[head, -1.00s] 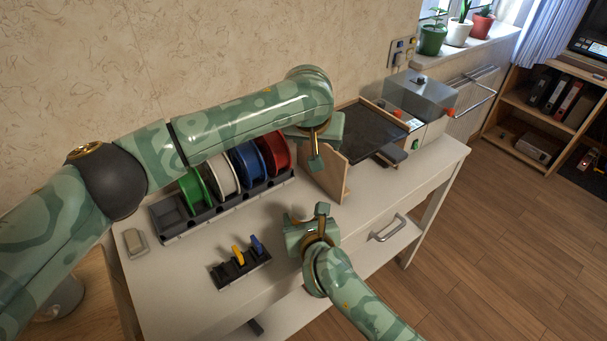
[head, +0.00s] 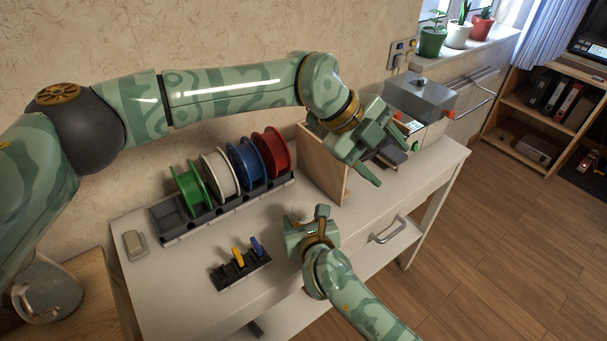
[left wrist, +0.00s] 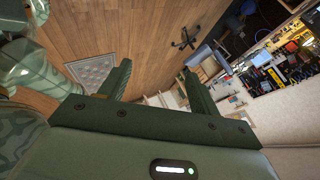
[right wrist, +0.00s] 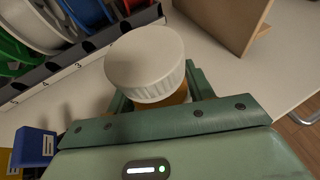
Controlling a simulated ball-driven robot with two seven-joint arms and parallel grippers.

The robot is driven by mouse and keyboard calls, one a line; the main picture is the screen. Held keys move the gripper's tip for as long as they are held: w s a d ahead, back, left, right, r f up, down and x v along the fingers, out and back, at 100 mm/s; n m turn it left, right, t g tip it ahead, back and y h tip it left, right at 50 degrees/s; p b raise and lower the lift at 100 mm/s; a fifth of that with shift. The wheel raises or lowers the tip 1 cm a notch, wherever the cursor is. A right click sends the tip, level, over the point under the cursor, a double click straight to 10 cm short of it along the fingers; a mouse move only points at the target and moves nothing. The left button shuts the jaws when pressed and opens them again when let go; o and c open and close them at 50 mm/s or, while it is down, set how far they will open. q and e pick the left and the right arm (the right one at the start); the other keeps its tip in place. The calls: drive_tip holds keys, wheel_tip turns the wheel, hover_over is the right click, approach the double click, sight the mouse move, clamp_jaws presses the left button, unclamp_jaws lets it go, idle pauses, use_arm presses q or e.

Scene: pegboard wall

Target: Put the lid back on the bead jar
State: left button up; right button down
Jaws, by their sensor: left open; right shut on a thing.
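The white ribbed lid (right wrist: 146,62) sits on top of the bead jar (right wrist: 179,97) in the right wrist view. A little of the jar's amber body shows below the lid; the rest is hidden by the lid and my gripper. My right gripper (head: 308,215) is shut on the jar near the front of the bench. The lid's top also shows small in the head view (head: 303,214). My left gripper (head: 381,162) is open and empty, tilted, right of the wooden panel and apart from the jar. Its spread fingers show in the left wrist view (left wrist: 156,80).
A rack of green, white, blue and red spools (head: 217,176) stands behind the jar. A small black holder (head: 243,271) with yellow and blue pieces is to the left. An upright wooden panel (head: 318,168) and a machine (head: 421,97) stand to the right.

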use_arm(q)
drive_tip(key=a+f+y, duration=0.4)
drive_tip(key=a, duration=0.3)
drive_tip(key=y, duration=0.5)
hover_over(304, 208)
drive_tip(key=shift+a+f+n+t, duration=0.1)
drive_tip(key=shift+f+n+t, duration=0.25)
drive_tip(key=shift+f, duration=0.6)
drive_tip(key=shift+f, duration=0.1)
drive_tip(key=shift+f, duration=3.9)
